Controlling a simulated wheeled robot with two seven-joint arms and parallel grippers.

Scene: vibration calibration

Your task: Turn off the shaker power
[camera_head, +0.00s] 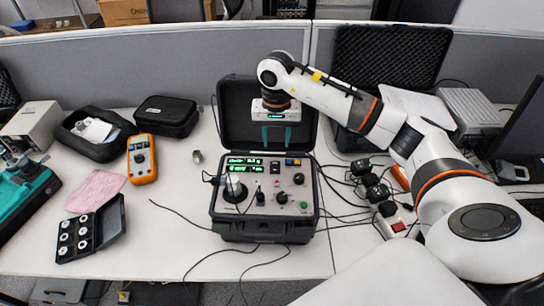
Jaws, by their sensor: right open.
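The shaker unit is an open black case with a grey control panel (258,205). The panel carries two lit green displays (255,165), several knobs, small red, blue and yellow parts along its top, and a green button (304,205) at its lower right. A silver rounded piece (235,188) stands on the panel's left side. My right gripper (277,145) points down in front of the case's raised lid, above the panel's back edge. Its two teal fingers are apart with nothing between them. Which control is the power switch cannot be told. My left gripper is not in view.
A power strip with a red switch (399,227) and several black plugs lies right of the case, among loose cables. An orange multimeter (142,158), a pink cloth (96,190) and a black weight box (91,230) lie left. A grey partition (130,68) stands behind.

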